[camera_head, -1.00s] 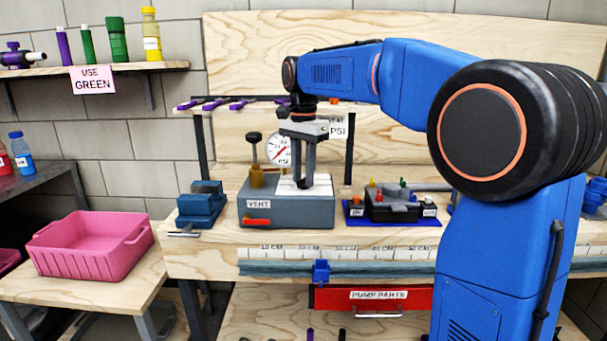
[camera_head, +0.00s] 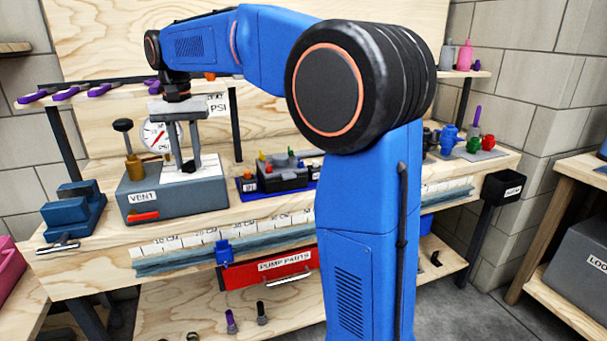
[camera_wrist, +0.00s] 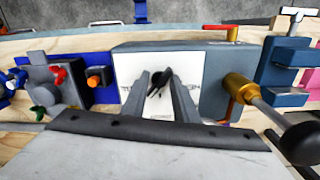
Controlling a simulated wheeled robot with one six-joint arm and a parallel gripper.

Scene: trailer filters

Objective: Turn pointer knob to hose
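The black pointer knob (camera_wrist: 158,82) sits on a white plate (camera_wrist: 130,72) on top of the grey VENT box (camera_head: 172,199). In the wrist view it lies between the two fingers of my gripper (camera_wrist: 157,90), with a gap visible between them. My gripper (camera_head: 186,165) points down over the box, its fingers apart. Small markings on the white plate are too blurred to read. No hose can be made out for certain.
A gauge (camera_head: 161,135) and a brass pump with a dark handle (camera_head: 124,126) stand close by the gripper. A blue vise (camera_head: 74,210) is left of the box. A blue tray (camera_head: 243,196) with small parts is right. A red lever (camera_head: 143,216) is on the box front.

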